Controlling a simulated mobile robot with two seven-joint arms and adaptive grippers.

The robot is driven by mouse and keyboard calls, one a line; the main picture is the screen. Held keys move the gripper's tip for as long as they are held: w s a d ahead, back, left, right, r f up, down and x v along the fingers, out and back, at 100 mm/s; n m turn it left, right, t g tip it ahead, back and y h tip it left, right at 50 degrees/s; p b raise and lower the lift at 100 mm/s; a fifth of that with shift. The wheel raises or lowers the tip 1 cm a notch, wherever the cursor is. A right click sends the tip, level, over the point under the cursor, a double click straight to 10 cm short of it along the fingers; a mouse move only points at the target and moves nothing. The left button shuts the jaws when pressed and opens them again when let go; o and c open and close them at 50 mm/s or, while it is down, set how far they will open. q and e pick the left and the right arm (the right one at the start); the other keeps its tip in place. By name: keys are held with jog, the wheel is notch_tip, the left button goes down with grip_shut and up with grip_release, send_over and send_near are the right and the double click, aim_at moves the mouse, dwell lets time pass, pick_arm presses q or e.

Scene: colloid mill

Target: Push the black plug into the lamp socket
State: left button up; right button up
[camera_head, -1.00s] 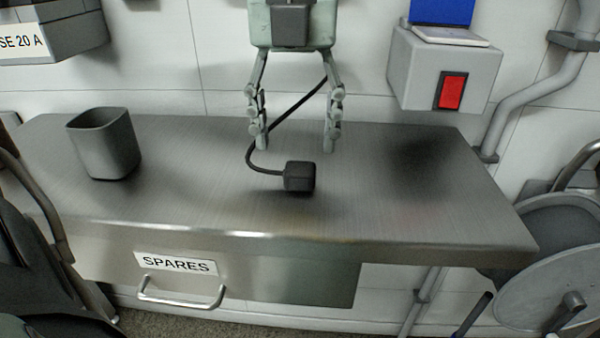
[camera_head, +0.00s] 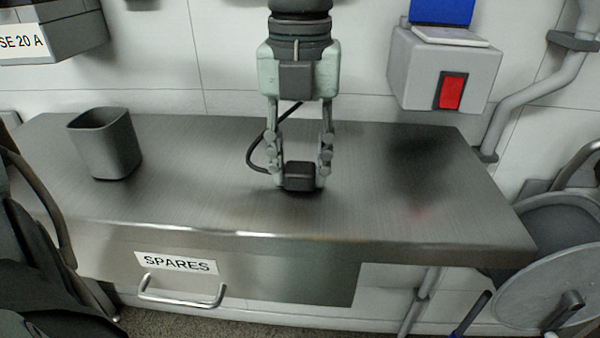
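The black plug (camera_head: 299,177) is a small dark block on the steel bench top (camera_head: 400,185), near the middle. Its black cable (camera_head: 251,153) loops up behind the gripper. My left gripper (camera_head: 299,182) points down over the plug, one finger on each side. The fingers appear closed against the plug's sides, and the plug looks at bench level. No lamp socket can be clearly made out. My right gripper is not in view.
A grey open bin (camera_head: 107,145) stands at the bench's left. A wall box (camera_head: 415,70) with a red switch (camera_head: 451,92) is at upper right, beside a grey pipe (camera_head: 520,95). A SPARES drawer (camera_head: 250,268) is under the bench. The bench's right side is clear.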

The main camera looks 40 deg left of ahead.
pick_arm(q)
jog(key=c, duration=0.4)
jog(key=shift+o, duration=0.2)
jog(key=shift+r, duration=0.1)
jog(key=shift+r, duration=0.55)
notch_tip(320, 180, up, 12)
jog(key=f, duration=0.1)
notch_tip(320, 180, up, 15)
jog(key=p, duration=0.2)
send_over(301, 166)
jog(key=shift+s+r, duration=0.1)
jog(key=shift+r, duration=0.3)
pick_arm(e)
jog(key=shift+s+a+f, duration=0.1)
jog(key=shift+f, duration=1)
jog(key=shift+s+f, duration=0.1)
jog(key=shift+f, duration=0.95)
